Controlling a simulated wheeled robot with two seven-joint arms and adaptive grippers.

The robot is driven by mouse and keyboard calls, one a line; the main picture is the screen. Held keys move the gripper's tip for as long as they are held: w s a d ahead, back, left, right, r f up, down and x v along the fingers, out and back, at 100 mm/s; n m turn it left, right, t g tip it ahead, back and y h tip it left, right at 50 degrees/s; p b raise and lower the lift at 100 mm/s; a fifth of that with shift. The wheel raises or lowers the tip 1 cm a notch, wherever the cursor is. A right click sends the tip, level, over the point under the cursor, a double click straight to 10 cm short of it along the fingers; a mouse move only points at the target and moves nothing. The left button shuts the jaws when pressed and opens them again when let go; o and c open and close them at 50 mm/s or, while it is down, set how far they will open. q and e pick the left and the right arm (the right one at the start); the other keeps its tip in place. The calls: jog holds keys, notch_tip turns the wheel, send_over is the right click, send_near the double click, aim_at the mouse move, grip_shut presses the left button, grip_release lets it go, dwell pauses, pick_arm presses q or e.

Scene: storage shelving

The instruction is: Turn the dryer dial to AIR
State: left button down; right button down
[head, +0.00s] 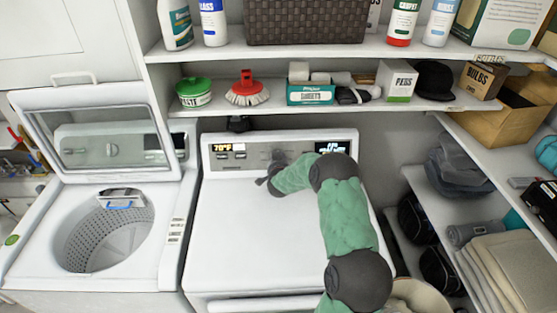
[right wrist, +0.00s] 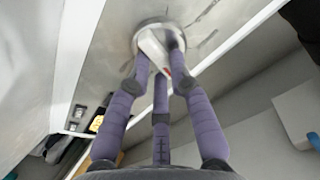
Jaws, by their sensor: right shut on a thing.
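The dryer dial (right wrist: 152,46) shows in the right wrist view as a round silver base with a pale raised grip bar and a red mark. My right gripper (right wrist: 162,60) has purple-grey fingers with dark joints, and their tips are closed around the grip bar. In the head view, my green and dark grey right arm reaches over the white dryer (head: 240,235) to its control panel (head: 250,150). The dial is small and partly covered by the gripper there. The dial's labels cannot be read. My left gripper is not in view.
An open washer (head: 20,255) stands left of the dryer. Lit displays (head: 229,148) sit on the dryer panel. A shelf (head: 440,103) with boxes and a red brush (head: 247,88) hangs above. Side shelves with folded cloth (head: 505,262) stand at right. The dryer top is clear.

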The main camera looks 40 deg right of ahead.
jog(key=c, duration=1.1)
grip_release()
jog(key=v, duration=1.2)
jog(key=shift+r, duration=0.1)
